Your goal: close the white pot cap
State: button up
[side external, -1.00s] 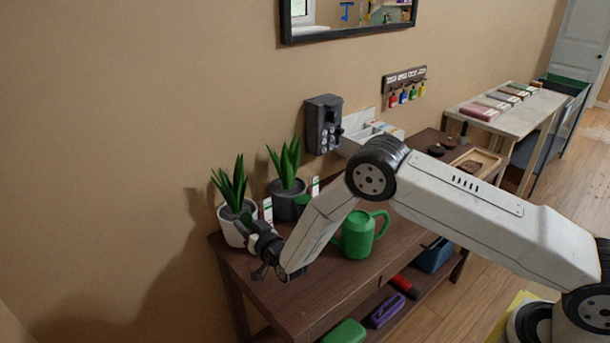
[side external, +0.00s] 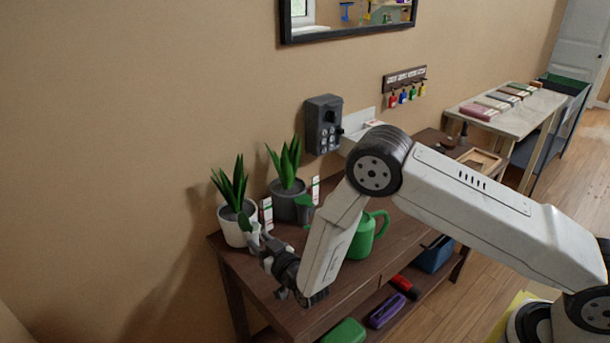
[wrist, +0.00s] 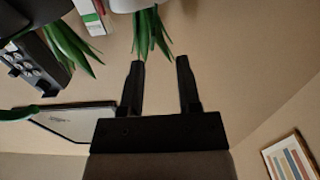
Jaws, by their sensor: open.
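The white pot (side external: 236,234) with a tall green plant stands at the left back of the brown table. A small green piece (side external: 244,222) shows at its right rim; I cannot tell whether this is its cap or how it sits. My gripper (side external: 257,239) is beside the pot's right front in the side view; contact is unclear. In the wrist view my gripper (wrist: 160,62) is open, with nothing held between its fingers. Leaves (wrist: 152,34) show beyond the fingertips, and a pale pot (wrist: 130,4) is cut off by the top edge.
Small labelled cards (side external: 267,213) stand between the pots. A green watering can (side external: 360,240) is behind my forearm. The table's front left is clear.

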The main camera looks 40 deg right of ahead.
jog(key=s+d+r+g, duration=0.5)
jog(key=s+d+g, duration=0.1)
jog(key=s, duration=0.3)
jog(key=s+d+r+n+g, duration=0.1)
jog(key=s+d+r+g, duration=0.4)
jog(key=s, duration=0.4)
jog(key=shift+s+d+g, duration=0.4)
jog(key=shift+d+g, duration=0.3)
jog(key=shift+g, duration=0.2)
dwell(0.3)
jog(key=shift+w, duration=0.1)
jog(key=w+a+f+m+t, duration=0.2)
jog(key=w+a+f+t, duration=0.3)
jog(key=w, duration=0.4)
jog(key=w+a+f+m+t, duration=0.2)
jog(key=w+a+f+t, duration=0.3)
jog(key=w, duration=0.4)
jog(key=shift+w+a+f+t, duration=0.2)
jog(key=shift+a+t, duration=0.6)
jog(key=shift+t, duration=0.6)
